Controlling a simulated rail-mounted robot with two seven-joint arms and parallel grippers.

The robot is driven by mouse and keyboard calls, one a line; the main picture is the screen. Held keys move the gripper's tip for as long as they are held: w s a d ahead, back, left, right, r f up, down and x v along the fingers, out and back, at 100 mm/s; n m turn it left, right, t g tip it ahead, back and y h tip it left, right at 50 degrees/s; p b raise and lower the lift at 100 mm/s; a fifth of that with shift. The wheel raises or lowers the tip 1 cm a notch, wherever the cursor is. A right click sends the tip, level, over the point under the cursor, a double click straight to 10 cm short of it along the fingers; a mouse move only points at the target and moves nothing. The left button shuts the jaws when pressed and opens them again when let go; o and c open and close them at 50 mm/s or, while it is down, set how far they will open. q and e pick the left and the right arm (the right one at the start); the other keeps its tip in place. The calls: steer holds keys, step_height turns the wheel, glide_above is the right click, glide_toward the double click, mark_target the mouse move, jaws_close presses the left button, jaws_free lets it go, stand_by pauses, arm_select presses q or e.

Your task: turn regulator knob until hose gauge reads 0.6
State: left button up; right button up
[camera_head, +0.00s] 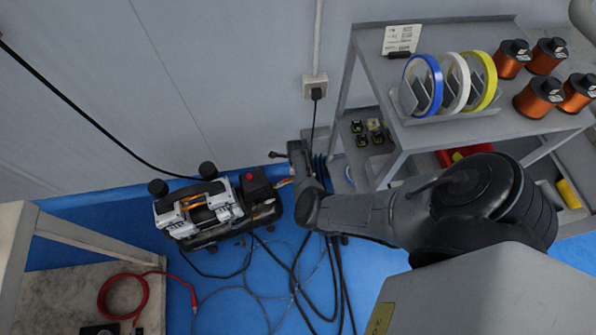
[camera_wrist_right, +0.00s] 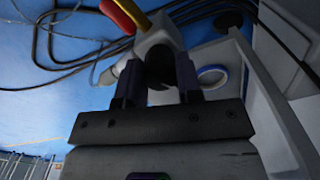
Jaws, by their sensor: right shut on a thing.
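The regulator (camera_wrist_right: 158,38), a pale grey body with a red and yellow lever on top, shows in the right wrist view. Its dark knob (camera_wrist_right: 160,66) sits between the two fingers of my right gripper (camera_wrist_right: 158,78), which is shut on it. In the head view my right arm reaches in from the right to beside the air compressor (camera_head: 200,212); the wrist hides the regulator there, and the fingers cannot be made out clearly. I cannot see the face of a hose gauge in either view. My left gripper is not in view.
Dark hoses (camera_head: 295,285) lie looped on the blue floor. A grey shelf cart (camera_head: 375,75) with tape rolls (camera_head: 424,88) and copper spools (camera_head: 538,97) stands at the right. A workbench (camera_head: 55,295) with a red hose (camera_head: 103,296) is at lower left.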

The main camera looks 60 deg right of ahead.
steer(key=shift+f, duration=0.1)
steer(key=o, duration=0.7)
steer(key=shift+c, duration=0.2)
steer(key=shift+o, duration=1.4)
steer(key=shift+r, duration=0.2)
step_height(320, 180, up, 14)
steer(key=p, duration=0.8)
steer(key=shift+f, duration=0.2)
